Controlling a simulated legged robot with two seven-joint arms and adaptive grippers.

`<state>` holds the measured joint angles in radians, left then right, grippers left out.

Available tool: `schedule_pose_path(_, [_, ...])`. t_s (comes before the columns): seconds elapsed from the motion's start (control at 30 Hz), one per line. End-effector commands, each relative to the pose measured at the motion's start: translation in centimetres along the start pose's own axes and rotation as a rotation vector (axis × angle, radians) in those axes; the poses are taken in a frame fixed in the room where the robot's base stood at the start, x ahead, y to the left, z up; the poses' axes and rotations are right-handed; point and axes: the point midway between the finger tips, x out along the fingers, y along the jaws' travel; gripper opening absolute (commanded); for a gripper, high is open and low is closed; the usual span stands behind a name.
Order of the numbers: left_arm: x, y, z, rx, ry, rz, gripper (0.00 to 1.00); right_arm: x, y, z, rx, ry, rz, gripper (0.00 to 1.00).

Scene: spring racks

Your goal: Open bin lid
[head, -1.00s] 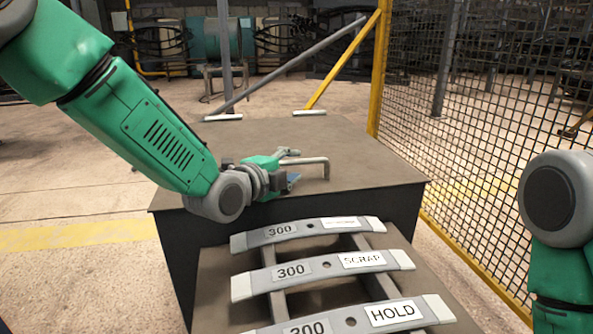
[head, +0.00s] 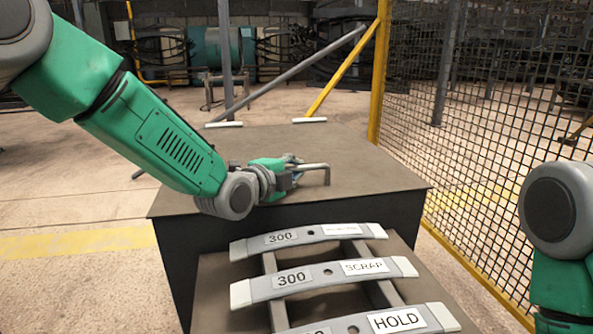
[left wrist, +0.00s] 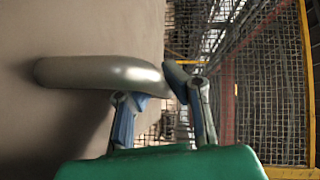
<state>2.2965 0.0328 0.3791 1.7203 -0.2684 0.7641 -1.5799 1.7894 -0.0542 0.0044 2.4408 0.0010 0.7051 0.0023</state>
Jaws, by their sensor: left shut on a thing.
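The bin (head: 180,262) is a dark box with a flat brown-grey lid (head: 365,165), which lies level on it. A bent metal bar handle (head: 325,170) stands on the lid. My left gripper (head: 297,168) is low over the lid and shut on the handle from the left. In the left wrist view the thick grey handle (left wrist: 90,72) runs in between the two fingers (left wrist: 152,90), one on each side of it. The handle's far end is partly hidden by the fingers. At the right of the head view only my right arm shows, not its gripper.
In front of the bin a rack (head: 270,300) carries curved grey spring leaves marked 300; labels read SCRAP (head: 365,267) and HOLD (head: 397,321). A yellow post (head: 379,70) and mesh fence (head: 450,160) stand along the right. Open floor lies left.

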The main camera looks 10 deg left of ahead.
Motion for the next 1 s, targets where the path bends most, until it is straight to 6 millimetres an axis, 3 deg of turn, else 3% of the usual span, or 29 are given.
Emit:
schedule_pose_path(0.03, [0.0, 0.2, -0.9, 0.003, 0.016, 0.009, 0.00, -0.1, 0.0, 0.0, -0.001, 0.000, 0.000, 0.40])
schedule_pose_path(0.17, [-0.1, -0.6, -1.1, -0.002, 0.017, 0.017, 0.00, -0.9, 0.0, 0.0, -0.001, 0.000, 0.000, 0.40])
schedule_pose_path(0.37, [-0.3, -3.4, -1.5, -0.028, 0.018, 0.044, 0.00, -3.6, 0.0, -0.2, -0.001, 0.000, 0.000, 0.40])
schedule_pose_path(1.0, [0.2, -16.8, -0.8, -0.195, 0.016, 0.207, 0.00, -17.3, 0.1, -0.9, 0.000, 0.000, 0.000, 0.40])
